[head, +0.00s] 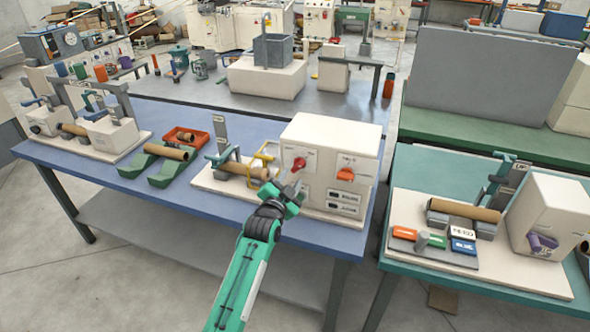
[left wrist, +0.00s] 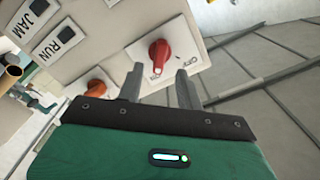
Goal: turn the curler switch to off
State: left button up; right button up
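The white control box (head: 330,140) on the blue table carries a red rotary knob (head: 299,164) and an orange knob (head: 345,173). I cannot read for sure which label says curler. My left gripper (head: 293,187) is in front of the red knob. In the left wrist view, the red knob (left wrist: 159,54) sits just beyond and between the parted fingertips of my left gripper (left wrist: 158,74), apart from them. A label that seems to read OFF lies beside it. My right gripper is not in view.
The RUN and JAM plates (left wrist: 58,38) are on the same panel. A yellow guard and a brown tube (head: 245,171) stand left of the box. A teal table (head: 400,180) with another machine is at the right. The floor in front is clear.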

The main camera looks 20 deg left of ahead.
aim_at(297, 169)
pick_arm(q)
jog(key=shift+w+p, duration=0.3)
jog(key=shift+w, duration=1.95)
jog(key=shift+c, duration=0.5)
grip_shut()
